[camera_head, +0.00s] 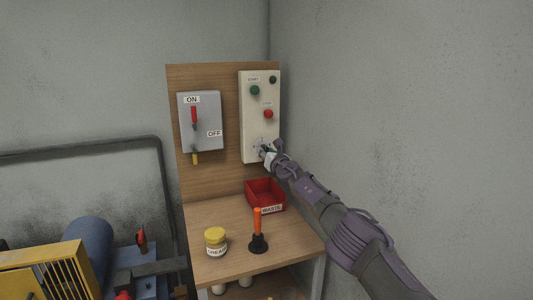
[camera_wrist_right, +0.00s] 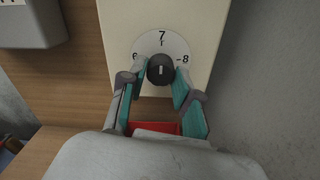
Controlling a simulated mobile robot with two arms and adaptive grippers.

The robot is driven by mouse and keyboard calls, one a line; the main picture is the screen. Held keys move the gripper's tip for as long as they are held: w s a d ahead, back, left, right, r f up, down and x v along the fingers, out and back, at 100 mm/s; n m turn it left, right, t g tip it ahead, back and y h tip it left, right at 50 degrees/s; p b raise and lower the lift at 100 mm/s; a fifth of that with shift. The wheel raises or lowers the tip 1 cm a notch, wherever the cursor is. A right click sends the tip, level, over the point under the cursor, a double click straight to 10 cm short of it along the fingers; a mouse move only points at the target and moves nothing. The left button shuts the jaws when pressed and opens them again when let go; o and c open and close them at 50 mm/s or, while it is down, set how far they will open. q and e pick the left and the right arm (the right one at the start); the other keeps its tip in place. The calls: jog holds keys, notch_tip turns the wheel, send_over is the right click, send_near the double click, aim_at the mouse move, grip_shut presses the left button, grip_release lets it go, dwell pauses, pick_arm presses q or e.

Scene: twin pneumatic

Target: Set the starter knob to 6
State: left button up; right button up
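The starter knob (camera_wrist_right: 160,68) is a round black dial with a white mark, on a pale control box (camera_head: 259,115). Its mark stands upright toward the 7 on the white scale (camera_wrist_right: 162,43); the 6 is partly visible at left and the 8 is at right. My right gripper (camera_wrist_right: 160,74) has one teal-padded finger on each side of the knob, and both tips look closed against it. In the head view my right gripper (camera_head: 268,155) reaches the bottom of the box and largely hides the knob. My left gripper is out of view.
Above the knob are a red button (camera_head: 268,114) and a green button (camera_head: 255,90). A grey switch box (camera_head: 207,135) with a red lever is at left. Below are a red waste bin (camera_head: 262,196), a grease jar (camera_head: 215,242) and an orange-handled tool (camera_head: 258,225).

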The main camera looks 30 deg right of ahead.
jog(key=o, duration=0.3)
jog(key=shift+o, duration=0.2)
